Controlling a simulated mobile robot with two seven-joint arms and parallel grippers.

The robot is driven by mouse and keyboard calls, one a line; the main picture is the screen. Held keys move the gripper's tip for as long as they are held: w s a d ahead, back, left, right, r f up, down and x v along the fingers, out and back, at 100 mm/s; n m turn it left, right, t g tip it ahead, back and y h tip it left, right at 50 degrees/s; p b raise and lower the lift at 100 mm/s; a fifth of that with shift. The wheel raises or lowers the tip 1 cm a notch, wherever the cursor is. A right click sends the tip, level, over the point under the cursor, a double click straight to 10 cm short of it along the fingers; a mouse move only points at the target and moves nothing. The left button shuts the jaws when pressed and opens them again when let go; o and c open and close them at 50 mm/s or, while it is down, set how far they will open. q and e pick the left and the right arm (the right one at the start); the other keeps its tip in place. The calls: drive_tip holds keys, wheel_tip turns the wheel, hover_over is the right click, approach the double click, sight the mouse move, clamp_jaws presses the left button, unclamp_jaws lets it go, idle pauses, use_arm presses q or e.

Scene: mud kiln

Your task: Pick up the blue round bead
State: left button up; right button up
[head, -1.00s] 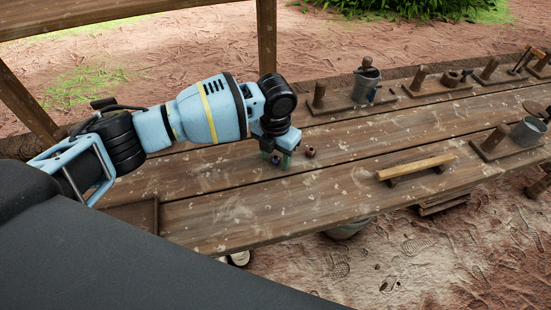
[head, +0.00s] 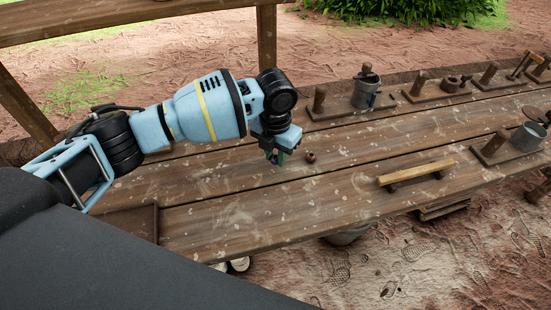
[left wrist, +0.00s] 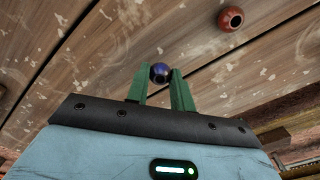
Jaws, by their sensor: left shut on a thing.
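The blue round bead (left wrist: 160,73) shows in the left wrist view between the tips of the two green fingers. My left gripper (left wrist: 160,82) is shut on it. In the head view my left gripper (head: 276,160) points down at the tabletop, and I cannot make out the bead between its fingers. Whether the bead still touches the wood is hard to tell. My right gripper is not in view.
A reddish-brown bead (head: 310,157) lies on the wooden table (head: 235,205) just right of the gripper; it also shows in the left wrist view (left wrist: 231,18). A raised wooden bar (head: 417,172) stands further right. Wooden stands and a metal cup (head: 366,90) line the back.

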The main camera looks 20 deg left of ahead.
use_arm(q)
drive_tip(key=s+d+r, duration=0.1)
drive_tip(key=d, duration=0.4)
drive_tip(key=s+d+b, duration=0.1)
drive_tip(key=d, duration=0.4)
drive_tip(key=s+d+r, duration=0.1)
drive_tip(key=d, duration=0.4)
drive_tip(key=shift+d+r+b, duration=0.3)
drive_tip(key=shift+d+b, duration=0.1)
